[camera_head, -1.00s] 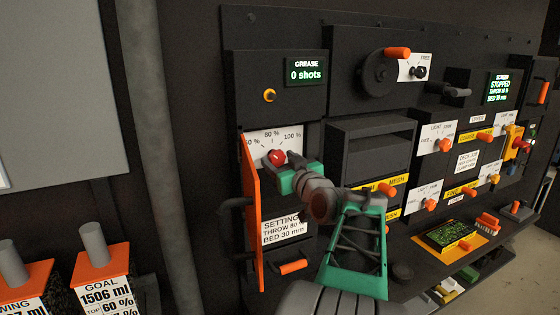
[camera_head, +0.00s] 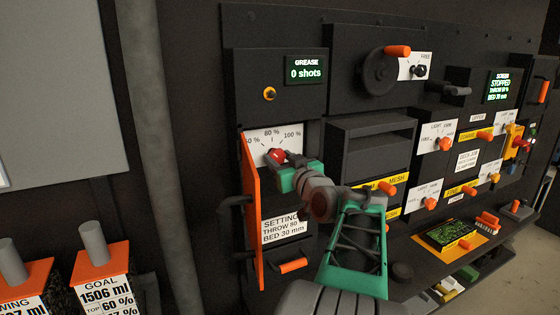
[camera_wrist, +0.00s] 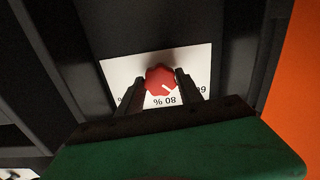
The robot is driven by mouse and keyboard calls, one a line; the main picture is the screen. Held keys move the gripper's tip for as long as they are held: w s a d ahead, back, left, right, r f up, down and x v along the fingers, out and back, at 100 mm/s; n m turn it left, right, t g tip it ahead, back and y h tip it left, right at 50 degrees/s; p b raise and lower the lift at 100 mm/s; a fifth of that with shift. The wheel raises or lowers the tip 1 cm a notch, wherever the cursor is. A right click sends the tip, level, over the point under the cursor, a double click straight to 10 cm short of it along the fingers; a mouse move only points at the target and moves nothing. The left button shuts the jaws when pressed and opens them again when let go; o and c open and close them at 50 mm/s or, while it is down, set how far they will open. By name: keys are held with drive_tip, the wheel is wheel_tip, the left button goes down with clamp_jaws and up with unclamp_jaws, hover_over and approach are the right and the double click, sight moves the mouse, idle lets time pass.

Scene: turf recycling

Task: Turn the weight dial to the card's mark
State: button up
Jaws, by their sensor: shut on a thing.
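The red weight dial (camera_head: 276,156) sits on a white scale plate (camera_head: 290,136) marked 80 % and 100 %, in a recess behind an open orange door. My gripper (camera_head: 284,164) is at the dial, its fingers on either side of the knob. The wrist view shows the dial (camera_wrist: 160,79) between the two fingertips, with the scale upside down. The knob's white pointer line lies near the 80 % label, slightly toward the 60 side. The card (camera_head: 284,229) below reads SETTING, a THROW number too blurred to be sure of, and BED 30 mm.
The orange door (camera_head: 252,212) stands open close to the left of my gripper. A black shelf box (camera_head: 368,130) is close on the right. The GREASE display (camera_head: 306,69) reads 0 shots; the SCREEN display (camera_head: 498,87) reads STOPPED.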

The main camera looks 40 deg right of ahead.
drive_tip(key=m+b, duration=0.1)
drive_tip(key=m, duration=0.3)
drive_tip(key=shift+m+b, duration=0.35)
drive_tip(key=shift+m, duration=1.85)
drive_tip(key=o, duration=1.4)
drive_tip(key=shift+c, duration=0.2)
